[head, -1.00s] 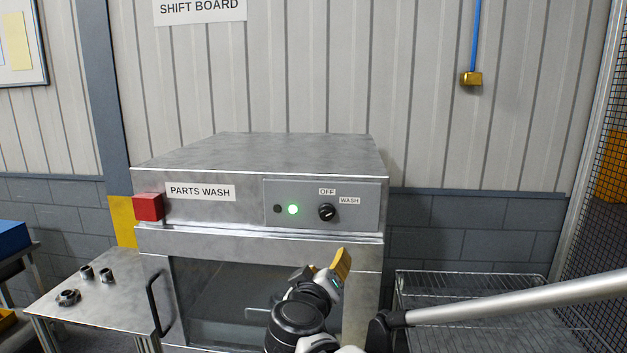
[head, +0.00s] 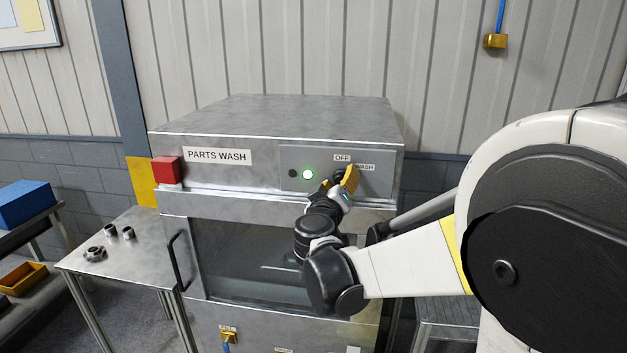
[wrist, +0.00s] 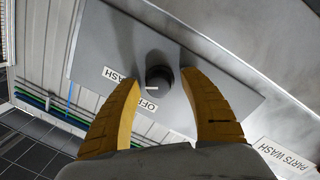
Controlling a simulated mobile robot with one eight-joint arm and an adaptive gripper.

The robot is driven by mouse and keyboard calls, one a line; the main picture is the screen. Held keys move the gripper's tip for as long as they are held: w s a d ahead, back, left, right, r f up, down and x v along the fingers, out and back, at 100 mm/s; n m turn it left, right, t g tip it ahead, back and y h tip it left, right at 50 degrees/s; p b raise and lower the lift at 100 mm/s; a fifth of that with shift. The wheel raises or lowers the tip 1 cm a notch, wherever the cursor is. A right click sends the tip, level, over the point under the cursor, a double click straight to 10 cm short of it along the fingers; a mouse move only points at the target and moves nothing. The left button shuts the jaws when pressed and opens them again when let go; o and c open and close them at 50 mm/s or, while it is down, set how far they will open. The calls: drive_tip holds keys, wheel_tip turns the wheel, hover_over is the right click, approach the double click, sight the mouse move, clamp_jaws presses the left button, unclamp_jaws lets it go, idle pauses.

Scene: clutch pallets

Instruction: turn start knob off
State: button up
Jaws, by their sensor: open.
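The start knob (wrist: 158,77) is a round black knob with a small white mark, on the grey control panel (wrist: 215,80) of the parts washer. OFF (wrist: 149,106) and WASH (wrist: 113,75) labels sit beside it; I cannot tell surely which one the knob points to. My gripper (wrist: 160,84) is open, with its yellow fingers on either side of the knob and gaps visible to both. In the head view, my gripper (head: 340,181) is at the panel and mostly hides the knob.
The washer (head: 270,122) has a red box (head: 166,170) at its left corner and a door handle (head: 179,262) below. A side table (head: 120,262) with small metal parts stands left. A blue bin (head: 25,204) is farther left.

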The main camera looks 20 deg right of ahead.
clamp_jaws()
idle(0.5)
drive_tip(key=n+b, duration=0.2)
drive_tip(key=n, duration=0.4)
drive_tip(key=shift+f+t, duration=0.1)
drive_tip(key=shift+t, duration=0.2)
drive_tip(key=n+b, duration=0.1)
drive_tip(key=n, duration=0.5)
drive_tip(key=shift+t, duration=0.3)
drive_tip(key=shift+n, duration=0.3)
unclamp_jaws()
